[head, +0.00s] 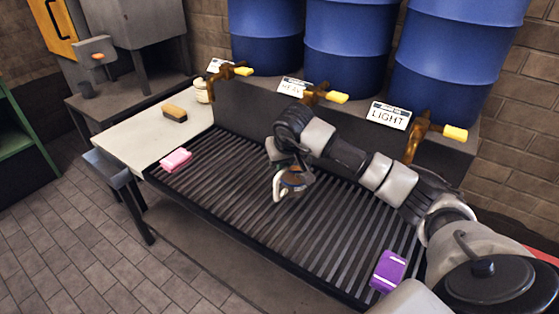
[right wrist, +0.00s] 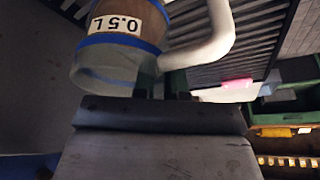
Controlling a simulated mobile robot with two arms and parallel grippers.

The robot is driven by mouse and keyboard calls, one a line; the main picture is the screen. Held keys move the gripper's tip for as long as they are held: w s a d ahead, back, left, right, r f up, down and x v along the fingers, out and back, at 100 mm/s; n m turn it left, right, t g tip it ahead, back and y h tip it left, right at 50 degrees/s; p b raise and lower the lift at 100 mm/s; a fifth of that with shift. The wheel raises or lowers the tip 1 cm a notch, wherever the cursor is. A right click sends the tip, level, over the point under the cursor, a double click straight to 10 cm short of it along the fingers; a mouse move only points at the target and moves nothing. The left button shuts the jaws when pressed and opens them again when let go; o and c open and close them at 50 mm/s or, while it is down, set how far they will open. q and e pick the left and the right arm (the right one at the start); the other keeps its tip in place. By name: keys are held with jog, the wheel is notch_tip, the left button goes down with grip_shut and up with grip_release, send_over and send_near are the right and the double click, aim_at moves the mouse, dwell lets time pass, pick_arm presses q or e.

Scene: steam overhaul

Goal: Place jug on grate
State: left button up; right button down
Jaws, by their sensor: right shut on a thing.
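The jug (head: 297,179) is small and clear, with brownish contents and a pale handle. In the right wrist view the jug (right wrist: 118,38) shows a white "0.5 L" label and blue bands. My right gripper (head: 284,160) is shut on it, and the arm partly hides it in the head view. The grate (head: 230,200) is a wide dark slatted surface in front of the barrels, and the jug is over its middle. I cannot tell whether the jug touches the slats. My left gripper is not in view.
A pink block (head: 176,160) lies at the grate's left end, and a purple block (head: 389,270) at its right end. Taps with yellow handles (head: 455,133) jut out below the blue barrels (head: 350,45). A sponge (head: 174,113) and a jar (head: 202,92) stand on the pale counter.

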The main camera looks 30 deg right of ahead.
jog(key=w+f, duration=0.2)
jog(key=shift+w+d, duration=0.3)
jog(key=shift+w, duration=0.05)
jog(key=shift+f, duration=0.1)
jog(key=shift+f, duration=0.15)
jog(key=c, duration=1.2)
grip_release()
jog(key=shift+o, duration=0.2)
jog(key=shift+s, duration=0.1)
jog(key=v, duration=1.2)
jog(key=shift+a, duration=0.1)
